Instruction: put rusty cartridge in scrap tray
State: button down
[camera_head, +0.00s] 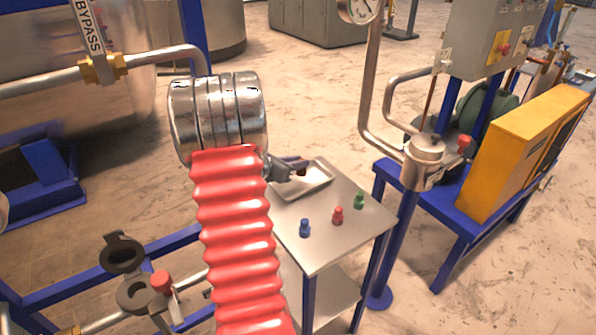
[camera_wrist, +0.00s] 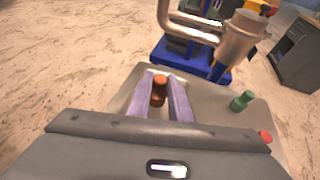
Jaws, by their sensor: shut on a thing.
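My gripper (camera_wrist: 160,82) is shut on the rusty cartridge (camera_wrist: 159,90), an orange-brown piece upright between the two pale fingers in the wrist view. In the head view my gripper (camera_head: 293,170) shows beyond my red bellows arm, and the cartridge (camera_head: 301,166) is a small dark brown shape at its tip. The scrap tray (camera_head: 318,191) is a shallow pale metal tray at the back of the small steel table. The gripper and cartridge overlap the tray in the head view; their height above it is hard to tell. In the wrist view the fingers hide much of that area.
On the steel table (camera_head: 325,255) stand a blue cartridge (camera_head: 305,229), a red one (camera_head: 338,216) and a green one (camera_head: 359,201), in front of the tray. A steel pot with pipe (camera_head: 425,160) stands to the right. An open-lidded port (camera_head: 135,293) is at lower left.

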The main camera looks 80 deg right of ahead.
aim_at(298, 172)
jog(key=shift+f, duration=1.85)
jog(key=shift+f, duration=0.1)
jog(key=c, duration=1.6)
grip_release()
jog(key=shift+w+a, duration=0.1)
jog(key=v, duration=1.1)
jog(key=shift+w+a+r, duration=0.1)
jog(key=shift+a+r, duration=0.2)
jog(key=shift+r, duration=0.05)
